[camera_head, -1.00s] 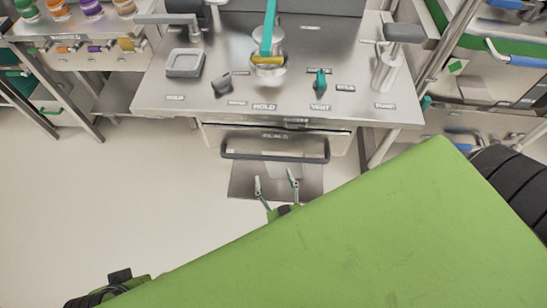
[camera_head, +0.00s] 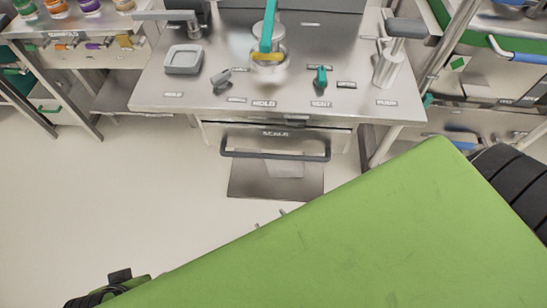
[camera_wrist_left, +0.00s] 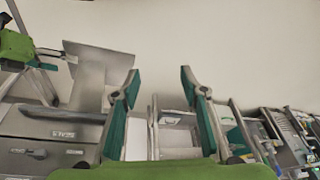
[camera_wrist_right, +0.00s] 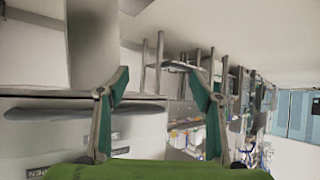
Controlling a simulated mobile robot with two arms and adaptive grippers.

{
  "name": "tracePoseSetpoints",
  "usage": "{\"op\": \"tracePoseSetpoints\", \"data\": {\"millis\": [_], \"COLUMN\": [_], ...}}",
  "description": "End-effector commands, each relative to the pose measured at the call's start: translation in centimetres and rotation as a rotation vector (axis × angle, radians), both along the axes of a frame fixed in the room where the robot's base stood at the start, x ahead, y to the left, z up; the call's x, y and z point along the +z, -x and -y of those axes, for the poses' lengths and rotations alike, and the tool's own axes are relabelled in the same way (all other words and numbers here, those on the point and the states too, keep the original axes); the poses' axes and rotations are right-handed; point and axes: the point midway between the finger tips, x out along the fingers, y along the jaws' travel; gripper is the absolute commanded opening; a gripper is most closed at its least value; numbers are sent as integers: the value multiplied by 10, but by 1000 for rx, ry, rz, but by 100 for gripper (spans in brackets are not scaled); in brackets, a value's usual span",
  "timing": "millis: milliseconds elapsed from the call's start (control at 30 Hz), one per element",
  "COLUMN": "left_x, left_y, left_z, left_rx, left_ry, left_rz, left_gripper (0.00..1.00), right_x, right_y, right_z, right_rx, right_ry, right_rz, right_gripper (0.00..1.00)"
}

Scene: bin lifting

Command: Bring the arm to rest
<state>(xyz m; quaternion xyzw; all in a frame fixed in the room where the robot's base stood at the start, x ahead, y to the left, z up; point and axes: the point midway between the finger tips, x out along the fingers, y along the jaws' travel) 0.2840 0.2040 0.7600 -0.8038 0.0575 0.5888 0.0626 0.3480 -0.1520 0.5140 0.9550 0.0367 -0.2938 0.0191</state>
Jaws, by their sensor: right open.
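My right gripper (camera_head: 270,219) shows in the head view only as two small fingertips above the edge of my large green arm link (camera_head: 340,235); the rest of it is hidden behind that link. In the right wrist view the right gripper (camera_wrist_right: 168,82) has its two green-padded fingers spread, with nothing between them. In the left wrist view the left gripper (camera_wrist_left: 158,80) is also spread and empty. Its fingers do not show in the head view, where only a green and black part of my left arm (camera_head: 118,284) shows at the lower left.
A steel worktable (camera_head: 225,100) with a teal-handled lever (camera_head: 269,30), a gray square dish (camera_head: 184,60) and small knobs stands ahead. Below it is a drawer with a dark bar handle (camera_head: 275,156). A rack (camera_head: 440,70) stands at the right. The floor (camera_head: 130,190) at left is clear.

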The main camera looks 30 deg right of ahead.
Motion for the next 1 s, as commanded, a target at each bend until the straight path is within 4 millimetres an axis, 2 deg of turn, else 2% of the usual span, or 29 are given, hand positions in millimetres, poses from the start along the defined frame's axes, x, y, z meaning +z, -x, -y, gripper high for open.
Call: {"op": "tracePoseSetpoints", "data": {"millis": [200,800,867,933,1000], "left_x": [-1,-2,-8,-24,-50], "left_y": [0,0,-2,-4,-7], "left_z": [0,0,0,1,2], "left_rx": [0,0,0,-1,-2], "left_ry": [0,0,0,0,-2], "left_rz": [0,-1,-3,-12,-26], "left_gripper": [40,40,40,40,40], "right_x": [-12,-14,-16,-23,-33], "right_y": [9,10,12,18,27], "right_z": [-1,-1,-1,-1,0], "right_rx": [16,18,21,30,43], "right_ry": [-1,-2,-1,0,-1], "right_rz": [-37,-43,-51,-74,-110], "right_gripper": [60,60,60,60,60]}}
